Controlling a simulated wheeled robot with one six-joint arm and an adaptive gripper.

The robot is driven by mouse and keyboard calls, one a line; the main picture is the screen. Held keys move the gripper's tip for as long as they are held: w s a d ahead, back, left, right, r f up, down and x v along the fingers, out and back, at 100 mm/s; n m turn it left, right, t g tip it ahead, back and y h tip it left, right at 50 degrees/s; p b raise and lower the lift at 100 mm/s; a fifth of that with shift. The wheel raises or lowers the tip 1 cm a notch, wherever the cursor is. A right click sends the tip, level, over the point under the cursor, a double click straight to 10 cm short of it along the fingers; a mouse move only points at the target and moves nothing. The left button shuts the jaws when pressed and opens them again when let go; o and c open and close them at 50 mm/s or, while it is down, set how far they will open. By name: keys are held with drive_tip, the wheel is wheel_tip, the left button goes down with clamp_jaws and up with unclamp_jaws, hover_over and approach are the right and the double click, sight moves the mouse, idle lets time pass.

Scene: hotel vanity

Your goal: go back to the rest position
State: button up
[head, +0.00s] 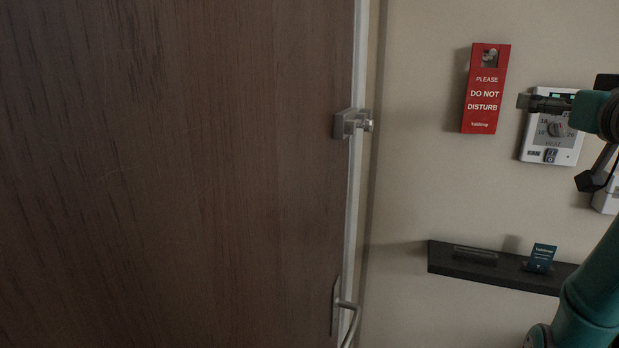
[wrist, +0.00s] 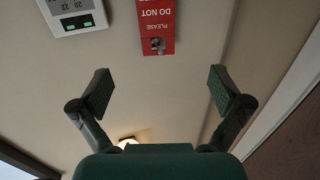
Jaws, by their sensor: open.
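My gripper (wrist: 160,92) is open in the wrist view, its two fingers spread wide with nothing between them. In the head view my gripper (head: 562,142) is at the right edge, partly cut off, in front of the wall thermostat (head: 560,156). One finger covers part of the thermostat. A red "please do not disturb" sign (head: 485,88) hangs on the wall to the left of the gripper. The sign (wrist: 157,28) and the thermostat (wrist: 75,12) also show upside down at the top of the wrist view. The gripper appears apart from both.
A dark wooden door (head: 180,170) fills the left, with a metal latch (head: 353,123) and a lever handle (head: 346,318). A black wall shelf (head: 505,275) below my gripper bears a small dark card (head: 540,258). The wall between door and sign is bare.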

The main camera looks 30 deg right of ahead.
drive_tip(key=w+a+f+y, duration=0.1)
drive_tip(key=w+a+f, duration=0.1)
drive_tip(key=w+f, duration=0.35)
drive_tip(key=w+a+f+t+y, duration=0.1)
drive_tip(key=w+f, duration=0.1)
drive_tip(key=f, duration=0.7)
drive_tip(key=w+a+f+y, duration=0.1)
drive_tip(key=w+a+f, duration=0.15)
drive_tip(key=f, duration=0.45)
drive_tip(key=a+f+y, duration=0.1)
drive_tip(key=a+f, duration=0.5)
drive_tip(key=f, duration=0.5)
drive_tip(key=a+f, duration=0.6)
drive_tip(key=f, duration=0.5)
drive_tip(key=s+a+f+n+y, duration=0.2)
drive_tip(key=s+a+f+n, duration=0.1)
drive_tip(key=s+a+f, duration=1.1)
drive_tip(key=s+a+n+y, duration=0.1)
drive_tip(key=s+a, duration=0.2)
drive_tip(key=s, duration=0.3)
drive_tip(key=s+a+n+y, duration=0.1)
drive_tip(key=s+a, duration=0.1)
drive_tip(key=s, duration=0.5)
drive_tip(key=s+a+n+g+y, duration=0.1)
drive_tip(key=s+a+n+y, duration=0.1)
drive_tip(key=s, duration=0.4)
drive_tip(key=shift+s+a+f, duration=0.25)
drive_tip(key=shift+s+a, duration=0.05)
drive_tip(key=shift+a, duration=0.55)
